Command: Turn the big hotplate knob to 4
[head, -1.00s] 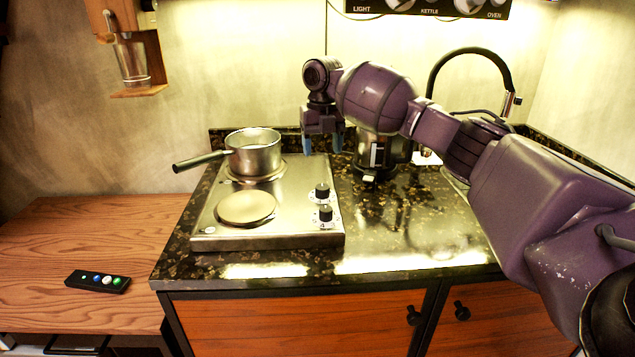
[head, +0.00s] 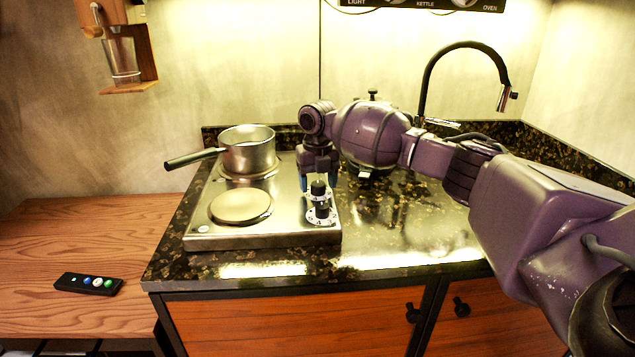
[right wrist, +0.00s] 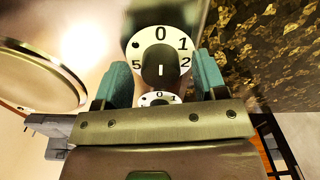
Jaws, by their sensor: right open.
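The steel hotplate unit (head: 270,236) stands on the dark counter with two black knobs at its right side, a rear knob (head: 318,188) and a front knob (head: 322,209). My right gripper (head: 319,182) points down at the rear knob. In the right wrist view its open teal fingers (right wrist: 163,82) stand on either side of a dark knob (right wrist: 160,70) on a white dial; contact cannot be told. The dial shows 0, 1, 2 and 5; other marks are hidden, and the setting is unclear. A second dial (right wrist: 158,99) is partly hidden by the gripper. My left gripper is out of view.
A steel pot (head: 248,152) sits on the rear plate, its handle pointing left. The front plate (head: 241,206) is bare. A black tap (head: 458,48) rises at the back right. A remote (head: 88,284) lies on the wooden table at left. The counter's front right is clear.

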